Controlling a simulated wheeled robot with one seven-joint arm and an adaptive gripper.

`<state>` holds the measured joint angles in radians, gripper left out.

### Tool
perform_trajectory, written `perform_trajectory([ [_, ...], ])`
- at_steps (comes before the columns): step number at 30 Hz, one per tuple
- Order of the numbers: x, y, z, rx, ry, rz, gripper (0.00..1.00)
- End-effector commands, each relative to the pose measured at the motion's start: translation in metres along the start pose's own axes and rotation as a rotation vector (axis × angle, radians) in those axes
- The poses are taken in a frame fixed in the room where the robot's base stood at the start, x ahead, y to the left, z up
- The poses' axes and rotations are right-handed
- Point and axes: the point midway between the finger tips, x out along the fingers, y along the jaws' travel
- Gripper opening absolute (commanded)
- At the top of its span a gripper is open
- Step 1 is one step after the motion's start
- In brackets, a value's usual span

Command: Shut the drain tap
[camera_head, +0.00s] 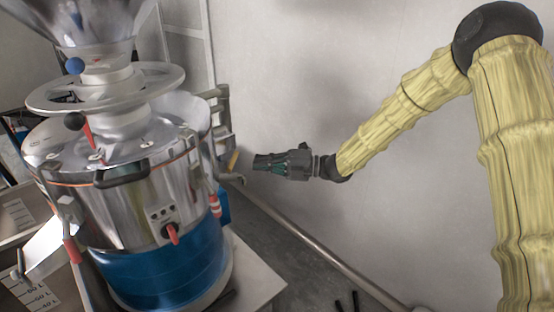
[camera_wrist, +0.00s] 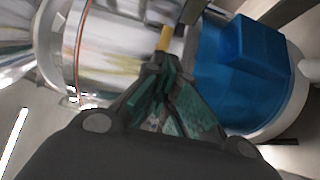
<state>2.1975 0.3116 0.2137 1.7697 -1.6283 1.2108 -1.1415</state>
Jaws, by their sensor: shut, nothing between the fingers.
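The drain tap is on the right side of the grinder, with a small yellow handle (camera_head: 233,160) on grey pipework. In the head view the handle stands tilted, its top leaning right. My gripper (camera_head: 256,162) is shut and empty, just right of the handle, pointing left at it. The two look a small gap apart in that view. In the wrist view the yellow handle (camera_wrist: 166,38) is straight ahead of the fingertips (camera_wrist: 163,60). There I cannot tell whether they touch. The tap's body is partly hidden behind the fingers in the wrist view.
The steel grinder (camera_head: 120,185) with a blue lower drum (camera_head: 165,265) fills the left. A blue box (camera_wrist: 247,45) juts from the drum near the tap. A grey pipe (camera_head: 320,255) runs along the wall's foot. Open space lies between the wall and my gripper.

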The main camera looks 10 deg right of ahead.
Motion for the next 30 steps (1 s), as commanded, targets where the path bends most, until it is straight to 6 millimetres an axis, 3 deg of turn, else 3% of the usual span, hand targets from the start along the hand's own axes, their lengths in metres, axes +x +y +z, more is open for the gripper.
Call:
perform_trajectory([
  [6, 0.032, 0.002, -0.001, 0.003, 0.001, 0.000, 0.00],
  [12, 0.047, 0.001, 0.000, 0.000, -0.001, 0.000, 0.00],
  [25, 0.050, 0.000, 0.000, 0.001, -0.001, 0.000, 0.00],
  [30, 0.040, -0.003, 0.004, -0.002, 0.015, 0.002, 0.00],
])
